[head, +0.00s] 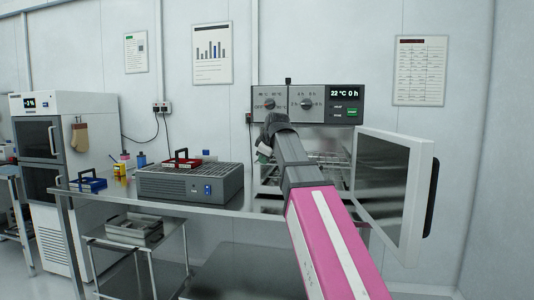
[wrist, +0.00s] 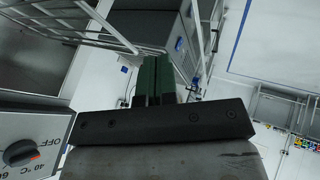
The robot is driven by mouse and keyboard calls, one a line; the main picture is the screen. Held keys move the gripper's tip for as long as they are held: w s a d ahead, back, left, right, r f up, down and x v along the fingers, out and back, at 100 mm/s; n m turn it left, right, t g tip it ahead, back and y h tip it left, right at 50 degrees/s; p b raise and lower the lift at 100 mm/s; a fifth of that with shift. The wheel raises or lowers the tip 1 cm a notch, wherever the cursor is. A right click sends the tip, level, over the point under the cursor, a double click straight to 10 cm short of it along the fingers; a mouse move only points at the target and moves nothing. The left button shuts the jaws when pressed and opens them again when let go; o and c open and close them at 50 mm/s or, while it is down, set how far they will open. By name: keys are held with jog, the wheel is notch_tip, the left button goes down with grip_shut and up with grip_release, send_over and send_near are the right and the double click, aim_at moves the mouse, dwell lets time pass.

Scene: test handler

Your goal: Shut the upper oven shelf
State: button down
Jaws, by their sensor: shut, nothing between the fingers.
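The oven (head: 306,104) stands on the steel bench with its door (head: 388,188) swung wide open to the right. Its upper wire shelf (head: 332,163) shows behind my arm, partly hidden by it. In the wrist view the shelf's wire rack (wrist: 102,22) runs in from the upper left and appears to stick out past the oven front. My gripper (head: 264,152) is at the left side of the oven opening. In the wrist view its dark green fingers (wrist: 155,66) are shut and empty, close to the rack's end. I cannot tell whether they touch it.
A grey heating block (head: 190,184) with a red rack (head: 182,160) on it stands left of the oven. A blue rack (head: 88,184) lies at the bench's left end. The open door takes up the room on the right. A trolley (head: 135,235) stands below the bench.

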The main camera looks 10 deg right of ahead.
jog(key=w+f, duration=0.3)
jog(key=w, duration=0.3)
jog(key=shift+d, duration=0.2)
jog(key=w+d, duration=0.2)
jog(key=w, duration=0.5)
jog(key=w+d, duration=0.2)
jog(key=w, duration=0.5)
jog(key=w+d, duration=0.3)
jog(key=w, duration=0.4)
